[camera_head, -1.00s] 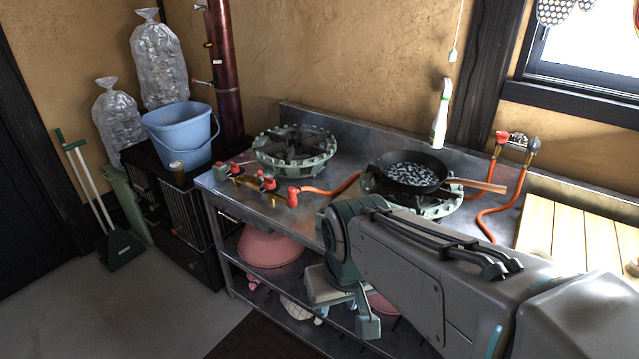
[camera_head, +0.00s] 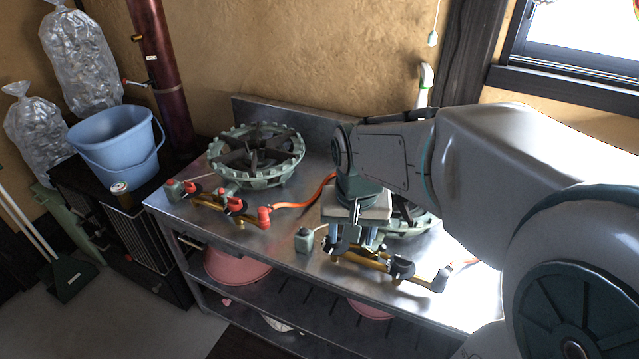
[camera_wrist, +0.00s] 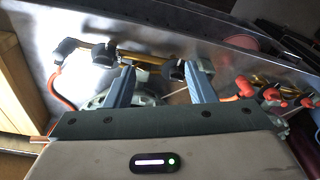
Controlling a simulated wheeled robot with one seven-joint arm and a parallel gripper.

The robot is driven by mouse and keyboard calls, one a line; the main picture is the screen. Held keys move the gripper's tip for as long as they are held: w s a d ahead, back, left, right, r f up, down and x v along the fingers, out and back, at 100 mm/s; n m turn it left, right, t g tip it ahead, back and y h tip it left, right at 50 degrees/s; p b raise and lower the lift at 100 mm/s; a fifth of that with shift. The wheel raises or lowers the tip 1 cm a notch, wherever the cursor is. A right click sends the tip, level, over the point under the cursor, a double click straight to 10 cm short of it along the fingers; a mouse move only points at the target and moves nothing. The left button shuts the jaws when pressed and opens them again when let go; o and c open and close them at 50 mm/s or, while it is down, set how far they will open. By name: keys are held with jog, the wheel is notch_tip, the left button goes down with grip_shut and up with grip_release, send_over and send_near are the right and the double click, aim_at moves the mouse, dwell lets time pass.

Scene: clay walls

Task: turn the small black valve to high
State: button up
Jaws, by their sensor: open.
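The right burner's brass gas pipe (camera_head: 365,258) runs along the front of the steel counter. It carries black valves: one at its left (camera_head: 334,248), beneath my gripper, and one farther right (camera_head: 402,267). My gripper (camera_head: 354,236) is open and points down at the left valve. In the wrist view the picture is turned round: the left black valve (camera_wrist: 177,70) sits between the two fingers, nearer the right finger, and the other black valve (camera_wrist: 104,57) is outside the left finger. I cannot tell whether the fingers touch the valve, nor its exact setting.
The left burner (camera_head: 256,155) has its own pipe with red valves (camera_head: 235,205). An orange hose (camera_head: 305,199) crosses the counter. My arm hides most of the right burner (camera_head: 415,222). A blue bucket (camera_head: 117,143) stands on a black unit at left.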

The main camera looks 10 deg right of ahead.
jog(key=w+f+m+g+p, duration=0.2)
jog(key=w+m+p, duration=0.35)
jog(key=w, duration=0.85)
jog(key=shift+m, duration=0.35)
jog(key=f, duration=1.3)
jog(key=shift+s+d+f+p, duration=0.1)
jog(key=shift+s+d+p, duration=0.15)
jog(key=shift+d+p, duration=0.1)
jog(key=shift+a, duration=0.1)
jog(key=c, duration=0.9)
